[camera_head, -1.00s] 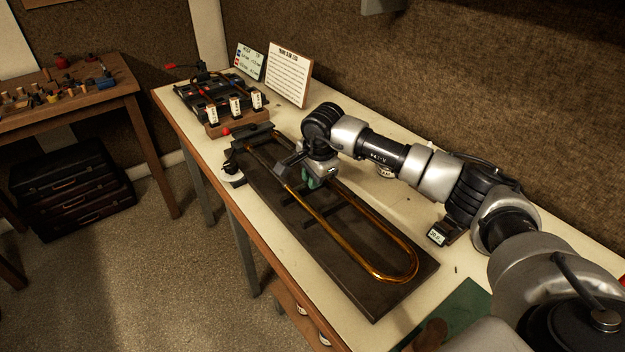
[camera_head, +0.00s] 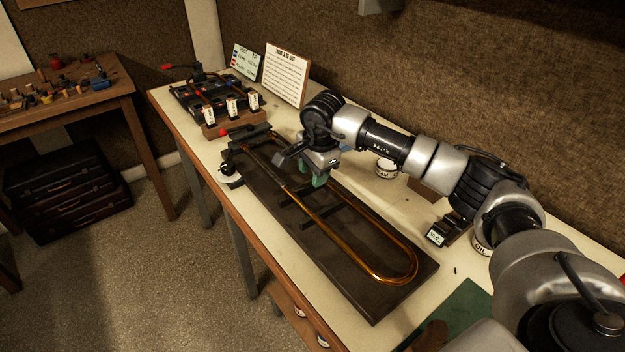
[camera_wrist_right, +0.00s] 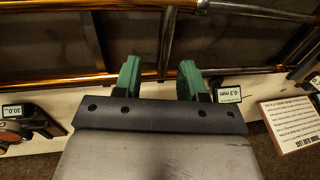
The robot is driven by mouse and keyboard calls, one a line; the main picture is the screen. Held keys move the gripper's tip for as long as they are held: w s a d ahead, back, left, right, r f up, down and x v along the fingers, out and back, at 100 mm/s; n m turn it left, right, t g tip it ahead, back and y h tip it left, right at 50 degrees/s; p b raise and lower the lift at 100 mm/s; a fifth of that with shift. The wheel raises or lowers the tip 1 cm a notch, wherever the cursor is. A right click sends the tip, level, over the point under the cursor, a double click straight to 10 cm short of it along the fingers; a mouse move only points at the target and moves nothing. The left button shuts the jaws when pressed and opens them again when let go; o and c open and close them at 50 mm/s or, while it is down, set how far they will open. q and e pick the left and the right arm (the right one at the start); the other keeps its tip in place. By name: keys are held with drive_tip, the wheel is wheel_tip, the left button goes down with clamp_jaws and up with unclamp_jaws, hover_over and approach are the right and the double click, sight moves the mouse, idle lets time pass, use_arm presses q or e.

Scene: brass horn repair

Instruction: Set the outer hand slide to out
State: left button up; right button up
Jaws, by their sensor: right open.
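The outer hand slide (camera_head: 345,245) is a long brass U-shaped tube lying on a dark board (camera_head: 375,300), with its bow towards the front right. My right gripper (camera_head: 313,177) is over the far half of the slide, with green fingers pointing down. In the right wrist view the right gripper (camera_wrist_right: 160,80) is open and empty. I cannot tell whether the fingers touch the brass. My left gripper is not in view.
A small block with a display (camera_head: 437,235) and a white jar (camera_head: 387,168) stand right of the board. A wooden block with labelled cards (camera_head: 232,117) and a black tray (camera_head: 185,108) are at the far end. A printed sign (camera_head: 287,75) leans at the wall.

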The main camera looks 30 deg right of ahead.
wheel_tip(320, 180, up, 8)
drive_tip(key=s, duration=0.1)
drive_tip(key=shift+s+d+f+b, duration=0.15)
drive_tip(key=shift+s+b, duration=0.2)
drive_tip(key=shift+b, duration=0.1)
